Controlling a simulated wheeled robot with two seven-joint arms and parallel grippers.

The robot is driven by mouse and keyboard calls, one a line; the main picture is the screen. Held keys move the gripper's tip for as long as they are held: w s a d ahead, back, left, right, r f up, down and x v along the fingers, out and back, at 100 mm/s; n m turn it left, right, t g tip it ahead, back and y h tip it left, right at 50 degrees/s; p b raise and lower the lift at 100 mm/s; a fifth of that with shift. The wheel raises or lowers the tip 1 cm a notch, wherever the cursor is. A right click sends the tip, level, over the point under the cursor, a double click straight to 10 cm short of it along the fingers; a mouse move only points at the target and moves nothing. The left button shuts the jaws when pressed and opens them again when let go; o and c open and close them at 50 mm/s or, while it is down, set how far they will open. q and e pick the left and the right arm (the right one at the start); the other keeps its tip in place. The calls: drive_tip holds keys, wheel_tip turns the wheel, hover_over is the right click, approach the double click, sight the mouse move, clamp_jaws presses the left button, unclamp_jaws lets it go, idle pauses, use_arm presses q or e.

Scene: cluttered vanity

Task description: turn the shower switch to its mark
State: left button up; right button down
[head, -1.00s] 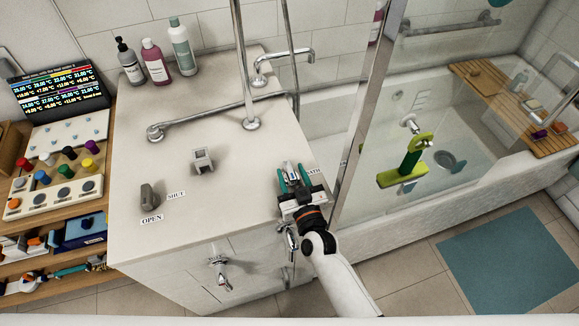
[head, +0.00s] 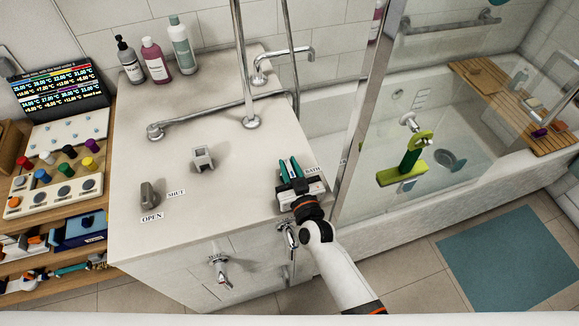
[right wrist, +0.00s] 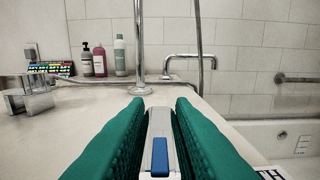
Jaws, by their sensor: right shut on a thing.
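The shower switch (right wrist: 160,157) is a grey lever with a blue strip, seen between the teal fingers in the right wrist view. In the head view it is hidden by my gripper, at the right front of the white counter. My right gripper (head: 291,169) is shut on it, one finger on each side; its fingers also fill the lower right wrist view (right wrist: 160,108). A BATH label (head: 313,169) lies just right of the fingers. Any other mark for this switch is hidden. My left gripper is not in view.
A grey knob (head: 149,195) stands by the OPEN (head: 152,217) and SHUT (head: 176,194) labels. A metal block (head: 203,158), a chrome pole (head: 250,122) and a spout (head: 283,54) stand on the counter. A glass screen edge (head: 365,100) rises close to my right gripper.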

sight(290, 167)
drive_tip(key=shift+f+n+g+y+b, duration=0.15)
drive_tip(key=shift+n+g+y+b, duration=0.15)
drive_tip(key=shift+n+y+b, duration=0.55)
drive_tip(key=n+g+y+b, duration=0.3)
drive_tip(key=y+b, duration=0.1)
drive_tip(key=b, duration=0.2)
drive_tip(key=shift+f+y, duration=0.15)
drive_tip(key=shift+y, duration=0.2)
drive_tip(key=shift+r+n+g+y+b, duration=0.2)
drive_tip(key=shift+n+g+y+b, duration=0.45)
drive_tip(key=shift+b, duration=0.3)
drive_tip(key=shift+r, duration=0.1)
drive_tip(key=c, duration=1.2)
unclamp_jaws()
drive_tip(key=shift+c, duration=0.2)
wheel_tip(290, 167, up, 10)
